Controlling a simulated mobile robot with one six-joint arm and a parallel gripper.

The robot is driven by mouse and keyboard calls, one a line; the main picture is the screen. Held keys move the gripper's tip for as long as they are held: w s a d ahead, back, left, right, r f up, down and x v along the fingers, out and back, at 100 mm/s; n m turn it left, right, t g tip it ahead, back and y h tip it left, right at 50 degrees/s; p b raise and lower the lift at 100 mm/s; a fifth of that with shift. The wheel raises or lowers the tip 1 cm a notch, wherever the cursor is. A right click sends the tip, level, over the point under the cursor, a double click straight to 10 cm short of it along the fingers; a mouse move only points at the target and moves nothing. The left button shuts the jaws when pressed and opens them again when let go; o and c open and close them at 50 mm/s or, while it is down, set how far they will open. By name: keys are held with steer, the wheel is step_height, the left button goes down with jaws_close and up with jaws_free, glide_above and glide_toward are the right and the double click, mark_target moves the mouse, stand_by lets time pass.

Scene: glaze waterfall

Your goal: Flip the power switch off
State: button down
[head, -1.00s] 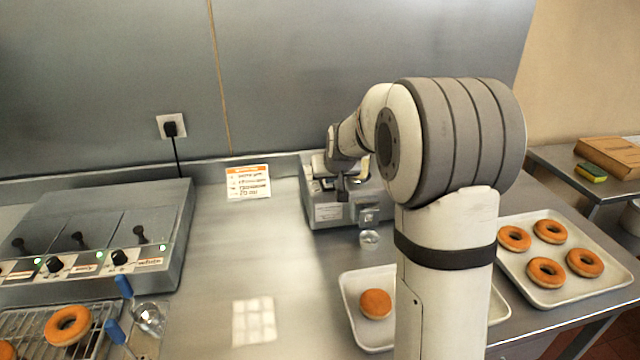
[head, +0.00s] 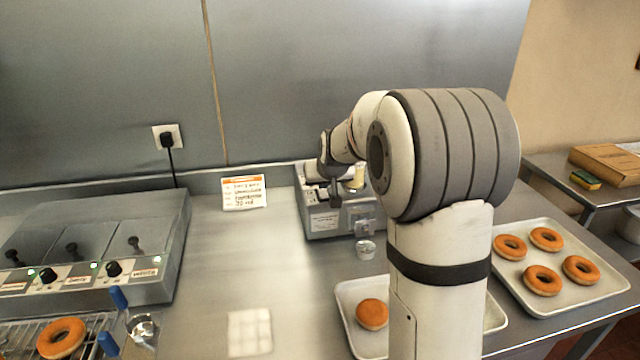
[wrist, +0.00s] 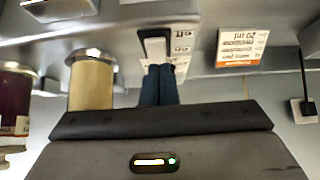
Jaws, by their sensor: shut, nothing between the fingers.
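The grey machine (head: 322,224) stands at the back of the counter, below the wall. In the wrist view, which looks upside down, a pale switch lever (wrist: 156,47) in a dark frame sits on the machine's grey top, with a small printed label (wrist: 182,40) beside it. My gripper (wrist: 161,68) is shut and empty, its dark fingertips right at the lever's end. I cannot tell whether they touch it. In the head view my gripper (head: 334,196) is over the left part of the machine, and the switch is not discernible there.
A cream-filled jar (wrist: 91,82) and a dark red jar (wrist: 14,92) stand close to my gripper. A small cup (head: 366,249) is in front of the machine. A sign card (head: 244,192) stands left of it. A doughnut tray (head: 349,290) is nearer.

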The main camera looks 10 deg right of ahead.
steer(key=shift+r+p, duration=0.3)
steer(key=shift+r, duration=0.2)
steer(key=s+v, duration=0.1)
steer(key=v, duration=1.1)
steer(key=shift+f+b, duration=0.25)
steer(key=shift+b, duration=0.05)
steer(key=shift+s+a, duration=0.1)
